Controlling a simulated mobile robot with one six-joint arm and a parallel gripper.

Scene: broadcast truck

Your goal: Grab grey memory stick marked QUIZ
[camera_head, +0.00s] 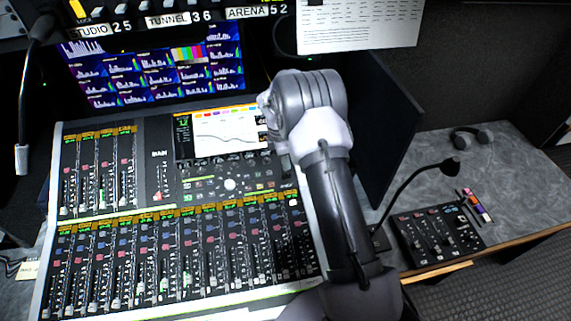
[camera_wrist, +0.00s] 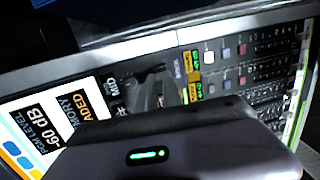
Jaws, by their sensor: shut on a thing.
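My gripper (camera_wrist: 155,112) shows in the wrist view as a dark grey body with a lit green lamp, close over the mixing desk (camera_wrist: 150,43). It is shut on a small dark grey thing, mostly hidden by the gripper body. I cannot read a QUIZ mark on it or tell whether it is the memory stick. In the head view my arm covers the gripper. Several small colored pieces (camera_head: 474,206) lie at the right on the grey worktop, too small to read.
The desk's screen (camera_head: 222,132) lies left of my arm, and a dark monitor (camera_head: 385,125) stands to its right. A gooseneck lamp or microphone (camera_head: 420,170) rises by a small control panel (camera_head: 437,232). Headphones (camera_head: 470,136) lie behind. Bare worktop (camera_head: 525,190) shows at far right.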

